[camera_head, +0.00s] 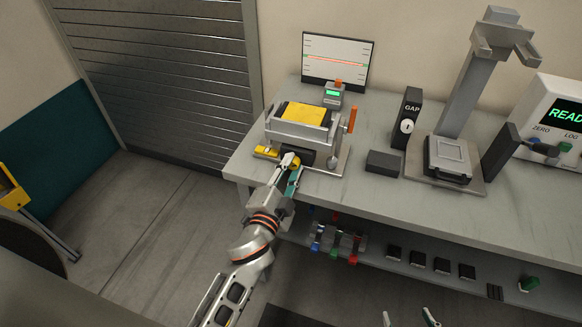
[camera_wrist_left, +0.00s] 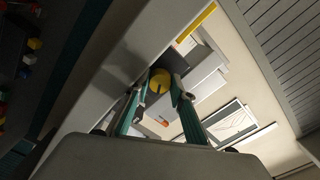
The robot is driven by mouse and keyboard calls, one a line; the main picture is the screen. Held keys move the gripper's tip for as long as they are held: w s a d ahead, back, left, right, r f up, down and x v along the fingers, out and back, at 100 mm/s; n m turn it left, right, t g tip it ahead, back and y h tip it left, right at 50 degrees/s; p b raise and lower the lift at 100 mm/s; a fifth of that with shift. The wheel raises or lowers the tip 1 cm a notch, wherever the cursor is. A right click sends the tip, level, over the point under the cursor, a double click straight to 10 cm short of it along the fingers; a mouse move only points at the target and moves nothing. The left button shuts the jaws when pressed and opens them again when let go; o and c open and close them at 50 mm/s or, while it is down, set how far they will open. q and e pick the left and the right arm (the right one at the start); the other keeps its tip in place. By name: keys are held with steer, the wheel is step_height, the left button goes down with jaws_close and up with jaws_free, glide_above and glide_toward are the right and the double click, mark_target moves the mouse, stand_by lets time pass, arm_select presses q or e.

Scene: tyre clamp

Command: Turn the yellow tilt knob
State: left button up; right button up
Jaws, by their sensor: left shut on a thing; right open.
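The yellow tilt knob (camera_wrist_left: 161,80) shows as a round, slotted disc between the two fingertips of my left gripper (camera_wrist_left: 160,90) in the left wrist view. In the head view my left gripper (camera_head: 291,165) reaches up to the front of the tyre clamp (camera_head: 297,128), and the knob there is mostly hidden by the fingers. The gripper is shut on the knob. The clamp has a yellow top pad (camera_head: 305,113) and an orange-handled lever (camera_head: 351,119) on its right. My right gripper (camera_head: 408,319) is open at the bottom edge, with only its fingertips showing.
A yellow bar (camera_head: 265,152) sticks out left of the knob. A monitor (camera_head: 338,60) stands behind the clamp. A dark block (camera_head: 385,161), a GAP box (camera_head: 411,106) and a grey stand (camera_head: 465,95) are to the right. The lower shelf holds several small parts.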

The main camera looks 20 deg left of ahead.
arm_select(q)
steer(key=shift+w+r, duration=0.1)
steer(key=shift+r, duration=0.1)
steer(key=o, duration=1.1)
steer(key=shift+f, duration=0.1)
